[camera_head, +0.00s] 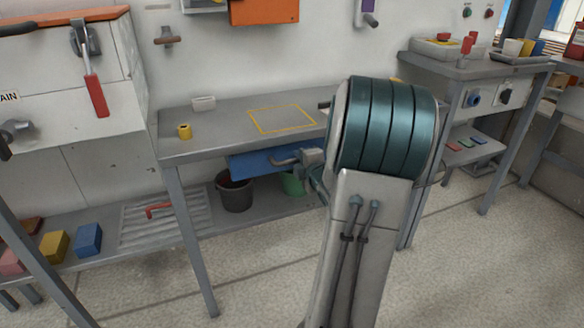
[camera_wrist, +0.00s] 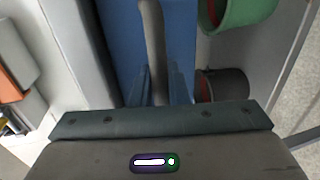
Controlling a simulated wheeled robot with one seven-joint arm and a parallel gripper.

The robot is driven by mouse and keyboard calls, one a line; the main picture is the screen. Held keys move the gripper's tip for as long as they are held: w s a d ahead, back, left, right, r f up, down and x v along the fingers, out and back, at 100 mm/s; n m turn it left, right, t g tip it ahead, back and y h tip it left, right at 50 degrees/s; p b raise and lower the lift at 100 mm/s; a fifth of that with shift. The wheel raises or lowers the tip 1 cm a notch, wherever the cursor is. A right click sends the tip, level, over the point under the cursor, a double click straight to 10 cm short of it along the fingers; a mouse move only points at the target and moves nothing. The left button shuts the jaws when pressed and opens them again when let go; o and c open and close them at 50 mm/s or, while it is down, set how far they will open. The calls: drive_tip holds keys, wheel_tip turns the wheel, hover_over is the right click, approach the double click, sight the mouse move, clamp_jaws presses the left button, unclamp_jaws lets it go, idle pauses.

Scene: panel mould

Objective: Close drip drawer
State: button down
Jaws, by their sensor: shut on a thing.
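The blue drip drawer (camera_head: 250,164) is under the top of the grey workbench, and its blue face fills the upper middle of the wrist view (camera_wrist: 120,40). Its grey bar handle (camera_head: 284,161) runs up the middle of the wrist view (camera_wrist: 152,30). My gripper (camera_head: 304,158) is at the right part of the handle; its fingers show in the wrist view (camera_wrist: 158,88) on both sides of the bar, shut on it. My arm hides the drawer's right end in the head view. How far the drawer stands out is hard to tell.
A dark bucket (camera_head: 234,190) and a green bucket (camera_head: 292,183) stand on the lower shelf beneath the drawer. The workbench top (camera_head: 220,135) bears a yellow cup (camera_head: 184,131) and a yellow outlined square. The floor in front (camera_head: 255,270) is clear.

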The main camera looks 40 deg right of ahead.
drive_tip(key=shift+w+d+r, duration=0.1)
drive_tip(key=shift+r, duration=0.05)
drive_tip(key=c, duration=1.5)
unclamp_jaws()
drive_tip(key=shift+w, duration=0.1)
drive_tip(key=shift+s, duration=0.2)
drive_tip(key=p+v, duration=0.3)
drive_tip(key=v, duration=1)
drive_tip(key=shift+s+p, duration=0.2)
drive_tip(key=shift+p, duration=0.2)
